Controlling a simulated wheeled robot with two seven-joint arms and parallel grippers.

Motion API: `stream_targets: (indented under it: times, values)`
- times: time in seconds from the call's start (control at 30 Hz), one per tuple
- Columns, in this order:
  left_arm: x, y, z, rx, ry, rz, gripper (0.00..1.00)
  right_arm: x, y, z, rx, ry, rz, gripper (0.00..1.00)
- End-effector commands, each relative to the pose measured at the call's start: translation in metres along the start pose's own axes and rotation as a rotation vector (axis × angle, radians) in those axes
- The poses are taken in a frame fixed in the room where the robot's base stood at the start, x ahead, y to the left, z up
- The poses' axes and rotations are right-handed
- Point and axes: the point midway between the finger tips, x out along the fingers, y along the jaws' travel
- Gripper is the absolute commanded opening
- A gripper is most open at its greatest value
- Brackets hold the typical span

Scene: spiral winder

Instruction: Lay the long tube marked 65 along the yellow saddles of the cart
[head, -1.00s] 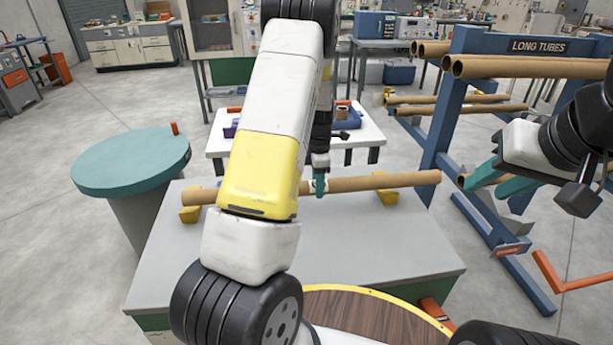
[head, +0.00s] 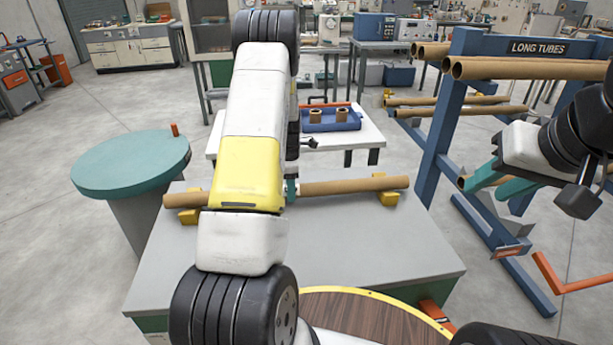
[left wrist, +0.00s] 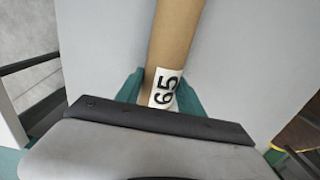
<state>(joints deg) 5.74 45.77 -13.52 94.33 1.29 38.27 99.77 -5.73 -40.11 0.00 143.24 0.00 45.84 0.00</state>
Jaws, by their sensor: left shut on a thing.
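The long brown tube (head: 350,186) spans both yellow saddles of the grey-topped cart (head: 360,240). The right saddle (head: 389,199) shows under its right end and the left saddle (head: 188,217) under its left end. I cannot tell whether the tube fully touches them. My left gripper (head: 291,189) is shut on the tube near its middle, partly hidden by my arm. In the left wrist view the label 65 (left wrist: 164,90) shows on the tube between the teal fingers (left wrist: 158,92). My right gripper (head: 498,182) is open and empty, right of the cart.
A blue rack (head: 445,120) signed LONG TUBES, holding several tubes, stands at the right. A round teal table (head: 120,165) is left of the cart. A white table with a blue tray (head: 330,120) stands behind it.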

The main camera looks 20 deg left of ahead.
Motion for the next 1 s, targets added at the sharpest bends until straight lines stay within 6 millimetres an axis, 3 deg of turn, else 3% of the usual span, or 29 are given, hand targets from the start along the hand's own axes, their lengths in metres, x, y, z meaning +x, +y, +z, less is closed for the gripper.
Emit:
stream_targets:
  times: [0.23, 0.27, 0.37, 0.77, 1.0]
  values:
    - [0.004, 0.000, 0.000, 0.001, 0.000, 0.000, 0.00, 0.000, 0.000, 0.000, 0.000, 0.000, 0.000, 0.36]
    - [0.004, 0.000, 0.000, 0.001, 0.000, 0.000, 0.49, 0.000, 0.000, 0.000, 0.000, 0.000, 0.000, 0.36]
    - [0.004, 0.000, 0.000, 0.001, 0.000, 0.000, 0.66, 0.000, 0.000, 0.000, 0.000, 0.000, 0.000, 0.36]
    - [-0.002, 0.000, 0.000, 0.000, -0.001, 0.001, 0.66, 0.000, 0.000, 0.000, 0.000, 0.000, 0.000, 0.36]
    - [-0.046, 0.001, 0.001, 0.002, -0.001, 0.004, 0.66, 0.000, 0.000, 0.000, 0.000, 0.000, 0.000, 0.36]
